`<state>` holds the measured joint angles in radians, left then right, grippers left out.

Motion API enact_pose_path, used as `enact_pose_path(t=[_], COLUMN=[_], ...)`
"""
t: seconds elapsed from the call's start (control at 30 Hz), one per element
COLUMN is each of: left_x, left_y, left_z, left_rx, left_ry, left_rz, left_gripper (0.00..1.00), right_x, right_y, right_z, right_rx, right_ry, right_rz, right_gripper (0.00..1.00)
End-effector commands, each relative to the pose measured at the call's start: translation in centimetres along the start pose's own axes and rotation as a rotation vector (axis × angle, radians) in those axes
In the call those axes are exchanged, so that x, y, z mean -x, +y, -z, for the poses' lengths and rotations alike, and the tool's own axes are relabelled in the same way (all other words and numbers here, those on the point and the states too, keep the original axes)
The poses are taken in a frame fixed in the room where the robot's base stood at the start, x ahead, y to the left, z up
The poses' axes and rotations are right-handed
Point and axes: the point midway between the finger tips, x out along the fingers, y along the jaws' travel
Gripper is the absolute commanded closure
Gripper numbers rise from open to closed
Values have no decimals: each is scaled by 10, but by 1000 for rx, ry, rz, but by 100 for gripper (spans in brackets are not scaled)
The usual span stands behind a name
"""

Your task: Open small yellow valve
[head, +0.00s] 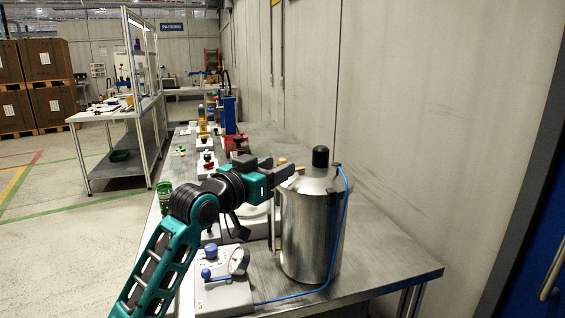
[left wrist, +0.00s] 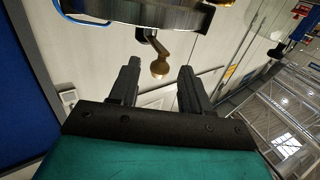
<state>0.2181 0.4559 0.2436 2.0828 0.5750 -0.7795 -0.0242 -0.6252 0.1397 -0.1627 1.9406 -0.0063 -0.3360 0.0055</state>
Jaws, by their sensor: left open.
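A silver metal drum (head: 310,228) with a black cap stands on the grey workbench. A small yellow-brass piece (head: 281,162) shows at the drum's upper left, partly hidden by my left gripper (head: 281,168). In the left wrist view, a brass knob (left wrist: 160,69) on a short bent lever hangs by the drum's edge. It appears between the two open fingers of my left gripper (left wrist: 158,85), near their tips. I see no clear contact, and the depth between knob and fingers is hard to judge. My right gripper is in neither view.
A gauge box (head: 222,285) with a blue knob stands front left of the drum; a blue hose (head: 300,298) runs from it to the drum's top. Several small items line the bench behind. The wall (head: 400,130) is close on the right. Bare bench (head: 385,250) lies right of the drum.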

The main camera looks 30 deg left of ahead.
Motion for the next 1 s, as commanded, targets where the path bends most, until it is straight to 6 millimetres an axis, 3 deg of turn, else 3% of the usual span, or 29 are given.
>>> enact_pose_path(t=[0.23,0.6,1.0], left_x=[-26,-30,-30], left_y=[0,0,0], left_z=[0,0,0], left_rx=[0,-2,-2], left_ry=[0,0,0], left_rz=[0,0,0], left_gripper=[52,53,92], right_x=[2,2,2], right_y=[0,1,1], right_z=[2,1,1], right_rx=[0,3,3], right_ry=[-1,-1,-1], right_rz=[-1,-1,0], right_gripper=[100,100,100])
